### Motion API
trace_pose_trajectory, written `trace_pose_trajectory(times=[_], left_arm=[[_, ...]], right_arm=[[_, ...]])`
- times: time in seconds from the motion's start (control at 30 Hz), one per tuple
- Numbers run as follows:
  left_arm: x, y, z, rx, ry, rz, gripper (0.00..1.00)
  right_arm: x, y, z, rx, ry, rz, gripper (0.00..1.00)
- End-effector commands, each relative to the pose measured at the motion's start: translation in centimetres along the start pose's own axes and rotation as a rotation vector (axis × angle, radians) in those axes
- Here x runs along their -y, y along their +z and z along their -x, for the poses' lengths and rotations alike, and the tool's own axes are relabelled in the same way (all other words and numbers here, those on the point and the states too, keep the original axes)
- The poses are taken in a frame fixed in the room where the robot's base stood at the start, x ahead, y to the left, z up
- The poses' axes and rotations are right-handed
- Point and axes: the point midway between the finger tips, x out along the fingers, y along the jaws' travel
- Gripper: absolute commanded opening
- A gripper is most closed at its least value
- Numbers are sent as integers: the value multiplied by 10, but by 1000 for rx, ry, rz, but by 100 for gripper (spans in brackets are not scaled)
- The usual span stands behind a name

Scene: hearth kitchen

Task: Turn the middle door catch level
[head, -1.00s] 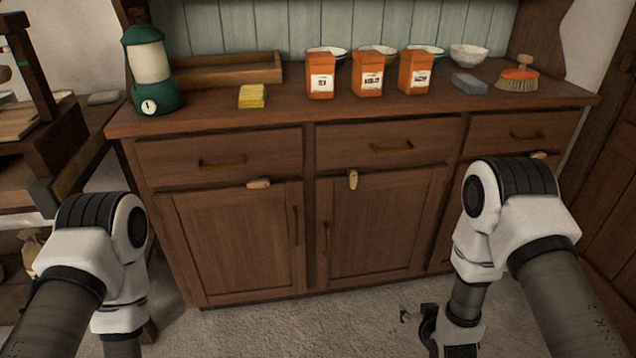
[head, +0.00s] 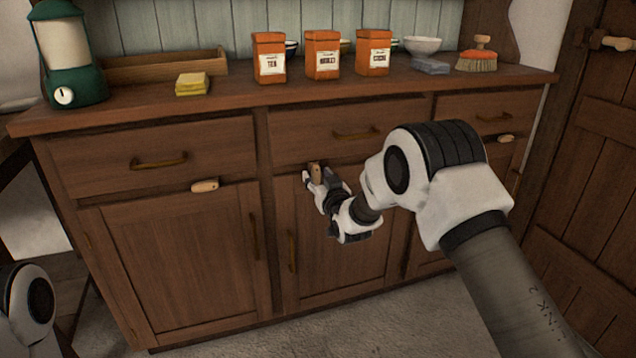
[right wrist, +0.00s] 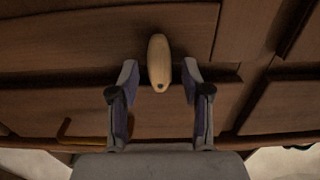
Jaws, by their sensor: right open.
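The middle door catch (head: 316,172) is a small pale wooden piece above the middle door (head: 345,240), and it stands upright. In the right wrist view the catch (right wrist: 159,60) lies lengthwise between my fingers, with a gap on each side. My right gripper (head: 314,183) is open at the catch, one finger on either side of it; it also shows in the right wrist view (right wrist: 160,78). Part of the catch is hidden by the gripper in the head view. My left gripper is out of view; only part of my left arm shows at lower left.
The left catch (head: 205,186) and right catch (head: 506,139) lie about level. Drawer handles (head: 158,161) and door handles (head: 292,250) stick out from the front. On the top stand a green lantern (head: 66,55), orange canisters (head: 322,55), a yellow sponge (head: 192,84) and a brush (head: 478,58).

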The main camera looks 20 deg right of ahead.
Motion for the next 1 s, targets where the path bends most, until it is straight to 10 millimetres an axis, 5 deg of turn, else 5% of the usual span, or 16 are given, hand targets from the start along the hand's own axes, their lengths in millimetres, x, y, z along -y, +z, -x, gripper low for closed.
trace_pose_trajectory(times=[0.2, 0.33, 0.37, 1.0], left_arm=[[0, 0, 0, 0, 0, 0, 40], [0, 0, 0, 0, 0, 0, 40], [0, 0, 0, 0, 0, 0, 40], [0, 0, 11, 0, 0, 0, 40]], right_arm=[[0, 0, -1, 0, 0, 0, 48], [0, 0, -1, 1, 0, 0, 2], [0, 0, -1, 1, 0, 0, 0], [-2, -2, -1, 2, 1, 134, 0]])
